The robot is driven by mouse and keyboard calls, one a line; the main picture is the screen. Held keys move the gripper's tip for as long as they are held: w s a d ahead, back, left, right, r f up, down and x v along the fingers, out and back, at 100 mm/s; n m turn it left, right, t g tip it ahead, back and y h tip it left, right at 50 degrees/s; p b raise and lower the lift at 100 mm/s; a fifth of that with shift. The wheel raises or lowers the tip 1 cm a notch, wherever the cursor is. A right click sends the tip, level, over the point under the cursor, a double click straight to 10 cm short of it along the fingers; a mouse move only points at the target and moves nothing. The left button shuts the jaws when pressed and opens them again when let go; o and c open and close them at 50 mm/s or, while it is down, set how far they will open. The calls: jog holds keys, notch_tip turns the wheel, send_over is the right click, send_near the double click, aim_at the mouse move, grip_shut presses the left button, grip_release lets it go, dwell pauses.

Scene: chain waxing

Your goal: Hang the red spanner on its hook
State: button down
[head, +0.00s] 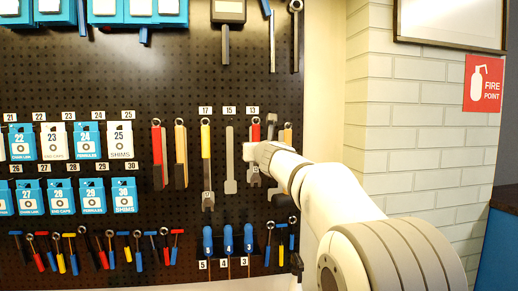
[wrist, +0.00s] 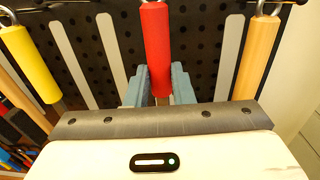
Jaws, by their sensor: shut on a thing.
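The red spanner (wrist: 156,45) has a red handle and stands upright between the two blue-grey fingers of my gripper (wrist: 157,88) in the wrist view. The fingers are shut on it, low on the red part. A grey lower end shows beneath. I cannot tell whether its ring is on the hook.
A yellow spanner (head: 206,140) hangs under label 17, left of a bare pale outline (head: 230,160) under label 15. An orange-handled spanner (wrist: 258,60) hangs close on the right. Blue-handled tools (head: 228,240) sit below. A white brick wall (head: 425,130) stands to the right.

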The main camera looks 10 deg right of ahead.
dwell(0.4)
jog(key=c, duration=1.2)
grip_release()
jog(key=shift+o, duration=0.2)
jog(key=shift+s, duration=0.1)
jog(key=s+b, duration=0.1)
jog(key=s, duration=0.8)
jog(key=shift+d, duration=0.2)
